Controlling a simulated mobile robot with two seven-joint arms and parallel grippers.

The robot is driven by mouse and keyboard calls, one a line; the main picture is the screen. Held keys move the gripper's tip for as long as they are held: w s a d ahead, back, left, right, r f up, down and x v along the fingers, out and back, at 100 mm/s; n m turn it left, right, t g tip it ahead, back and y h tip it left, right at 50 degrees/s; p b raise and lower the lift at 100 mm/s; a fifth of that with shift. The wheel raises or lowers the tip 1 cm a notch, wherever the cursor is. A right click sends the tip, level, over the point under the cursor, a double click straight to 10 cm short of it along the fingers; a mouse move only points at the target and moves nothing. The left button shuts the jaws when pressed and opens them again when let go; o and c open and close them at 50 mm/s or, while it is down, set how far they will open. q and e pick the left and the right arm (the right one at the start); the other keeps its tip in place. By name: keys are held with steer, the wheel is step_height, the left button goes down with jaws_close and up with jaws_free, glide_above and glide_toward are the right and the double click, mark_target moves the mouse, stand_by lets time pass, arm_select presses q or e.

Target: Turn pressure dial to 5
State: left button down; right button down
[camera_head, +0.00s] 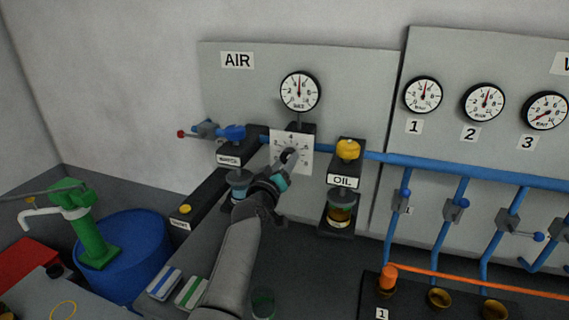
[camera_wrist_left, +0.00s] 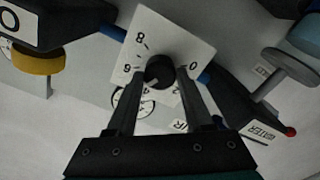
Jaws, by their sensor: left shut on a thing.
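The pressure dial is a white square plate (camera_head: 302,139) with numbers and a dark round knob, on the wall panel under the AIR sign. In the left wrist view the plate (camera_wrist_left: 185,38) appears tilted, with 8, 6 and 0 readable around the black knob (camera_wrist_left: 159,70). My left gripper (camera_head: 289,157) is at the dial, its fingers shut on the knob from both sides. In the head view the gripper covers the knob and the lower part of the plate, so I cannot tell the exact setting. My right gripper is not in view.
A round gauge (camera_head: 300,91) sits above the dial. Blue pipes (camera_head: 460,175) run right. A green pump (camera_head: 85,225) stands at left.

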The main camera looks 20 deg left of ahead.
arm_select(q)
steer(key=shift+c, duration=1.4)
jaws_free()
steer(key=s, duration=1.5)
steer(key=shift+s+a+p, duration=0.15)
steer(key=shift+a+p, duration=0.1)
steer(key=shift+p, duration=0.1)
